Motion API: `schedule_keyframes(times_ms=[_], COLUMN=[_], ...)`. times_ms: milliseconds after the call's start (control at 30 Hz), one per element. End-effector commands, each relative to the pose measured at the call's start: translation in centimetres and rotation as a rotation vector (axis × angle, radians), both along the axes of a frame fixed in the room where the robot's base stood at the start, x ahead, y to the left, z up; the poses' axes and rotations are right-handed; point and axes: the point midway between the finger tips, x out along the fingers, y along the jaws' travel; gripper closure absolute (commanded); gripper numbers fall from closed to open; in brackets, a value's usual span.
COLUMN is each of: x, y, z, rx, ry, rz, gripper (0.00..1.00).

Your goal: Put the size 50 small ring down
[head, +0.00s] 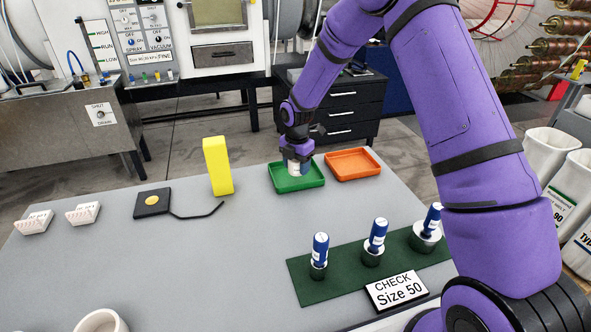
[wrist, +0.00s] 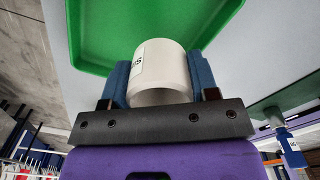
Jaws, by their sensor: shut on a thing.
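My gripper (head: 294,163) is over the green tray (head: 310,180) at the back of the grey table. In the wrist view my gripper (wrist: 160,85) is shut on a white ring (wrist: 160,65), with a blue finger on each side of it. The ring carries a small label with dark print, only partly readable. In the head view the ring (head: 294,168) shows as a small white patch at the fingertips. The green tray (wrist: 90,40) fills the upper part of the wrist view behind the ring. I cannot tell whether the ring touches the tray floor.
An orange tray (head: 353,164) stands right of the green one. A yellow block (head: 217,166) stands to the left. Blue-handled gauges (head: 319,250) stand on a green mat (head: 300,278) by a "CHECK Size 50" sign (head: 397,290). The table's middle (head: 200,260) is clear.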

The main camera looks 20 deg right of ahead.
Motion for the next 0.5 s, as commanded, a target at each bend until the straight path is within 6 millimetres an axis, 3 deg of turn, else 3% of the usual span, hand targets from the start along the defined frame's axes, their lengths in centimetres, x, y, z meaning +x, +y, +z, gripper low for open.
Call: schedule_keyframes(times_ms=[200, 333, 500], x=[2.5, 2.6, 2.6], y=[-0.4, -0.5, -0.4], z=[-0.2, -0.8, -2.9], rx=[-0.001, 0.0, -0.001], ry=[0.001, 0.002, 0.003], rz=[-0.001, 0.0, 0.002], gripper=[0.69, 0.69, 0.69])
